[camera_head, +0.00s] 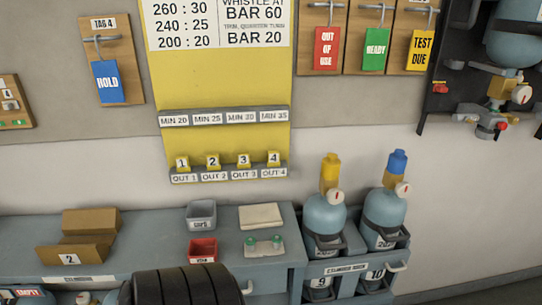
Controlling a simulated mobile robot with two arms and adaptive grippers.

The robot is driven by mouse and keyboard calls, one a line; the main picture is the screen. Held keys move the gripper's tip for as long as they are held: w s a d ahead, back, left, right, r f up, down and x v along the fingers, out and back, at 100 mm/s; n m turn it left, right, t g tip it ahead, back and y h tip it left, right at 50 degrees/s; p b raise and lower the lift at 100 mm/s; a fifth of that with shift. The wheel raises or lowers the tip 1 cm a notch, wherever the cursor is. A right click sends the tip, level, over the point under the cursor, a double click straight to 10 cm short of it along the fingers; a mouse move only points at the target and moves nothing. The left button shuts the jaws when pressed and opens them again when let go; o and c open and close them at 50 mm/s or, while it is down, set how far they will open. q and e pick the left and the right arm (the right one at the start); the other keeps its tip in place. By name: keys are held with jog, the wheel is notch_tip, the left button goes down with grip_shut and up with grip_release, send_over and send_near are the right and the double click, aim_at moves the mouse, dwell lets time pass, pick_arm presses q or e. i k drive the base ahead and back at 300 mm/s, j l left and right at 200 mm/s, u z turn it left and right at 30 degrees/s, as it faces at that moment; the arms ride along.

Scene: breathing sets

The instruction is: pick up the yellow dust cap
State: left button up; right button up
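A yellow dust cap (331,161) sits on top of the valve of the left blue-grey cylinder (324,216) in the rack, above a brass-coloured valve body with a white-and-red knob. The cylinder stands upright in the bay labelled 9. A blue cap (398,161) tops the cylinder beside it, in bay 10. Neither of my grippers can be seen, so their distance from the cap does not show.
The cylinder rack (345,268) adjoins a grey bench (140,220) with a grey bin (201,215), a red bin (203,250) and a brown cradle (90,222). A black ribbed shape, possibly part of me, covers the bottom edge. Space above the caps looks clear.

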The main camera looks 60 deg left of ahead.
aim_at(331, 165)
jog(key=u, duration=1.65)
